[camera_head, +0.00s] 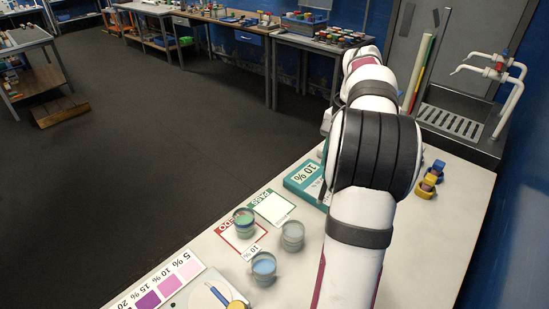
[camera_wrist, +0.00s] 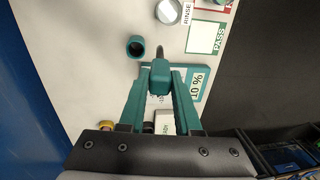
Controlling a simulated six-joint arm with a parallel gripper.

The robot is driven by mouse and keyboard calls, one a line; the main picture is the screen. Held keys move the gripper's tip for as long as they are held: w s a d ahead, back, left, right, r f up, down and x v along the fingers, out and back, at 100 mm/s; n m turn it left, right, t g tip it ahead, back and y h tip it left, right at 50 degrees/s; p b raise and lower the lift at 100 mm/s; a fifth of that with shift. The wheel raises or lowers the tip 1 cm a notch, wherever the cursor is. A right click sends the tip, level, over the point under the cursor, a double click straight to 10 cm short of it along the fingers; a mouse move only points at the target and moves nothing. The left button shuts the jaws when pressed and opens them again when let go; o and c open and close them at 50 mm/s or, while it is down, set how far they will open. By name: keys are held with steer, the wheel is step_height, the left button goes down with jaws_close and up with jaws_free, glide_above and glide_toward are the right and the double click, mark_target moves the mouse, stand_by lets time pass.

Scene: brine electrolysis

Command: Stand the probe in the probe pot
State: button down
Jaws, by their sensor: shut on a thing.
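In the wrist view my gripper (camera_wrist: 160,80) has its teal fingers shut on the probe (camera_wrist: 160,69), a teal block with a dark curved piece projecting past the fingertips. The probe pot (camera_wrist: 135,46), a small dark round cup with an open mouth, stands on the bench just ahead and to the left of the probe. The probe is outside the pot, and I cannot tell its exact height above the bench. In the head view my arm hides the gripper, probe and pot.
A teal 10 % block (camera_head: 307,180) lies beside my arm. The PASS card (camera_head: 271,207) and red-edged card (camera_head: 238,232) lie nearby. A green-filled jar (camera_head: 243,223), a clear jar (camera_head: 292,236) and a blue-filled jar (camera_head: 263,268) stand close together. Yellow and blue holders (camera_head: 429,185) are at right.

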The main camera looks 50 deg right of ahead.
steer(key=s+d, duration=0.2)
steer(key=s, duration=0.4)
step_height(320, 180, down, 12)
steer(key=shift+w+d+r, duration=0.15)
steer(key=shift+w+r, duration=0.05)
steer(key=shift+w, duration=0.15)
steer(key=c, duration=0.5)
jaws_free()
steer(key=r, duration=0.5)
steer(key=s+r, duration=0.1)
steer(key=r, duration=0.4)
steer(key=s+r, duration=0.1)
steer(key=r, duration=0.4)
steer(key=shift+r, duration=0.35)
steer(key=shift+w, duration=0.15)
